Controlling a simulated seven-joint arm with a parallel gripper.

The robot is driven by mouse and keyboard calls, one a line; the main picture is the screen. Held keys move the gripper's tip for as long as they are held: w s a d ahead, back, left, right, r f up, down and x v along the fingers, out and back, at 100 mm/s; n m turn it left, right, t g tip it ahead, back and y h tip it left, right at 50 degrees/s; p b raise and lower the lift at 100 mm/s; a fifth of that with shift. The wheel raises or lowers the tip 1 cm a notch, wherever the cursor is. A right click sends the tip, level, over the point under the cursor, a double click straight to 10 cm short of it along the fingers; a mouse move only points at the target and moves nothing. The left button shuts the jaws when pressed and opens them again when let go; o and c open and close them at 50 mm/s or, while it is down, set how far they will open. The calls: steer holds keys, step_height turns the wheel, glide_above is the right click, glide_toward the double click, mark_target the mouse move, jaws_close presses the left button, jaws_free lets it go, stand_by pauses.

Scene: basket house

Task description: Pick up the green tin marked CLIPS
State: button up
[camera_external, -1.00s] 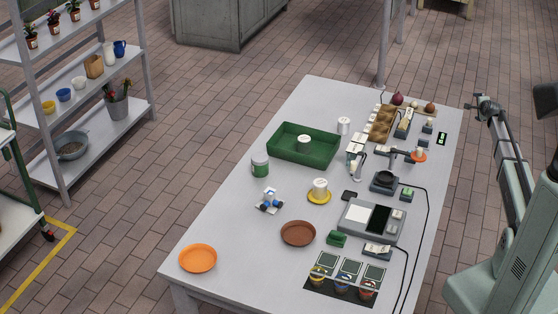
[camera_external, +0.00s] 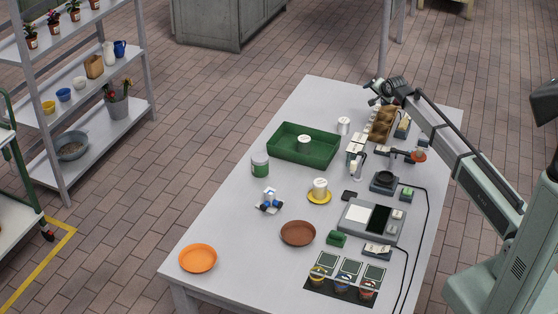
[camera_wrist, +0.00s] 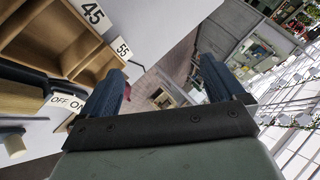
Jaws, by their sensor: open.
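A green and white tin (camera_external: 260,164) stands upright on the table, left of the green tray; no lettering on it is readable at this size, so I cannot confirm CLIPS. My gripper (camera_external: 374,91) is above the far end of the table, well to the right of and beyond this tin. In the wrist view my gripper (camera_wrist: 163,85) has its two fingers spread apart with nothing between them. The tin does not show in the wrist view.
A green tray (camera_external: 284,152) holds a white round item. A wooden compartment box (camera_external: 381,125) lies below my gripper; it also fills the left of the wrist view (camera_wrist: 55,38). The left front is mostly clear.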

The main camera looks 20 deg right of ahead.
steer(key=a+r+n, duration=0.3)
steer(key=a, duration=1.2)
steer(key=n+g+y, duration=0.1)
steer(key=n+g, duration=0.9)
steer(key=n, duration=0.3)
glide_above(259, 164)
steer(key=w+d, duration=0.2)
steer(key=w, duration=0.2)
steer(key=shift+r, duration=0.45)
steer(key=shift+s+a, duration=0.25)
steer(key=shift+a, duration=0.05)
steer(key=shift+s+a+f, duration=0.1)
steer(key=shift+s+f, duration=0.05)
steer(key=shift+f, duration=0.3)
step_height(259, 164, down, 13)
steer(key=shift+s+r, duration=0.1)
steer(key=c, duration=1.2)
